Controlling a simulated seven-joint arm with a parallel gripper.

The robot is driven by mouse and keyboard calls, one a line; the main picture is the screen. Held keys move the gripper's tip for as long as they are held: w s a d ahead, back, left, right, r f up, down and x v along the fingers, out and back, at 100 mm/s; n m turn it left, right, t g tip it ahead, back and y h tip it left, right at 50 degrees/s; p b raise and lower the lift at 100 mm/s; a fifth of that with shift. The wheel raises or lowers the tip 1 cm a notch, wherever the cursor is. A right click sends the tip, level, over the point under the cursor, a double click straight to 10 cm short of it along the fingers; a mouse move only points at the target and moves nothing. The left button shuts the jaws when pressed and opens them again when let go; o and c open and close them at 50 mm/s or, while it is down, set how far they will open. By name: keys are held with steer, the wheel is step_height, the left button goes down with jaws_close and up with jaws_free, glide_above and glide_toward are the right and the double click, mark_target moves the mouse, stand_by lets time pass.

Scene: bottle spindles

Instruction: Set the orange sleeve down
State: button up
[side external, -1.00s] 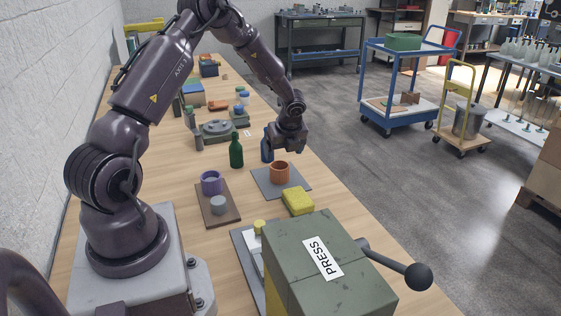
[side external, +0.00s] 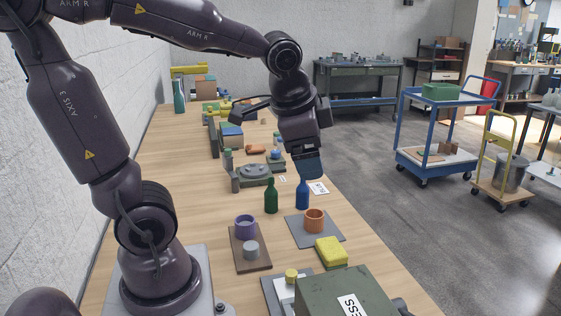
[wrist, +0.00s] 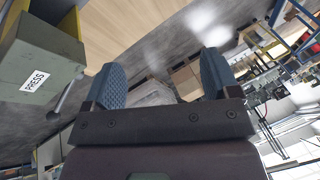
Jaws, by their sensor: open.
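The orange sleeve (side external: 314,220) stands upright on a grey mat (side external: 331,237) on the bench, in the side external view. A blue bottle (side external: 302,194) stands just behind it and a green bottle (side external: 271,196) to the left. My gripper (side external: 308,168) is above and behind the sleeve, clear of it. In the wrist view its two blue pads (wrist: 163,80) are spread apart with nothing between them. The sleeve is not in the wrist view.
A purple sleeve (side external: 245,227) and a grey cylinder (side external: 251,249) are on a brown board to the left. A yellow sponge (side external: 331,251) lies in front of the mat. The green press (side external: 340,294) fills the near end; it also shows in the wrist view (wrist: 40,65).

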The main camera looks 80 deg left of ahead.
steer(key=s+d+n+t+h, duration=0.1)
steer(key=s+d+n+h, duration=0.1)
steer(key=s+d+n, duration=0.2)
steer(key=shift+s+d+r+t+h, duration=0.35)
steer(key=shift+s+d, duration=0.3)
steer(key=shift+s, duration=0.55)
